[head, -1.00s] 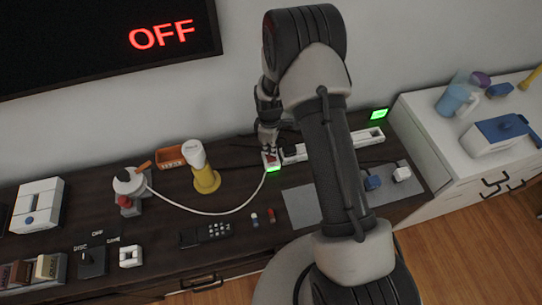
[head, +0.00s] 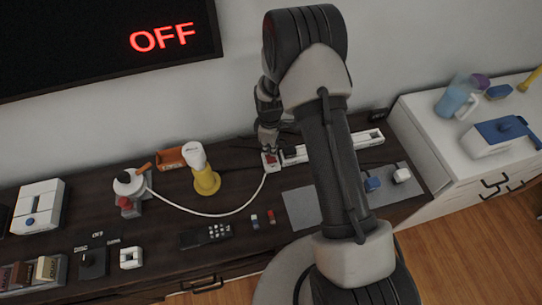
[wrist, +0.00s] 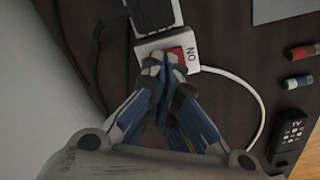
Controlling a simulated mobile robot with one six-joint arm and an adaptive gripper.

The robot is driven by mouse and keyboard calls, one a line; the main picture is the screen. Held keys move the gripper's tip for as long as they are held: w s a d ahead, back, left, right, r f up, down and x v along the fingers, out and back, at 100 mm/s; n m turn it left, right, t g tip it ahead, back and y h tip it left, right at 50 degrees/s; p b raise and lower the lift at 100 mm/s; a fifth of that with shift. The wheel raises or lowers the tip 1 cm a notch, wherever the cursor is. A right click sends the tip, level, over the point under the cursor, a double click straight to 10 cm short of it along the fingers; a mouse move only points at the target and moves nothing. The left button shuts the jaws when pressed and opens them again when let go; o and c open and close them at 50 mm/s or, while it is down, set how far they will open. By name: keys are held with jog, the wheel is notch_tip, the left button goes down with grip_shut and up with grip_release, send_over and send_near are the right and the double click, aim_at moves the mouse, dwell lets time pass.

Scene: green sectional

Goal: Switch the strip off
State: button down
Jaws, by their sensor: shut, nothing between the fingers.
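The white power strip (head: 299,154) lies on the dark cabinet top near the wall, partly hidden behind my arm. Its switch end holds a red rocker switch (wrist: 175,55) in a white housing marked "NO" as seen in the wrist view. My gripper (head: 269,154) is over this switch end, and in the wrist view its closed fingertips (wrist: 163,62) are at the rocker, covering part of it. I cannot tell whether they still press on it. No green light shows on the strip or on the small box (head: 378,115) at the back right.
A white cord curves left from the strip to a device (head: 130,185). The wall screen (head: 105,40) reads "OFF".

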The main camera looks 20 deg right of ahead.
jog(key=shift+r+p, duration=1.45)
jog(key=shift+r, duration=1.25)
notch_tip(320, 180, up, 14)
jog(key=m+t, duration=0.1)
jog(key=m, duration=0.2)
send_over(271, 160)
jog(key=s+r+m+t, duration=0.1)
jog(key=s+r+m, duration=0.35)
jog(key=r, duration=0.75)
jog(key=s+r+m+t, duration=0.1)
jog(key=s+r, duration=0.3)
jog(key=s, duration=0.6)
jog(key=s+r+m+t, duration=0.1)
jog(key=s+r+m, duration=0.2)
jog(key=s, duration=0.8)
jog(key=shift+s+d+r+t, duration=0.15)
jog(key=shift+s+r+t, duration=0.15)
jog(key=shift+r, duration=0.4)
jog(key=shift+w+m, duration=0.1)
jog(key=shift+m, duration=0.15)
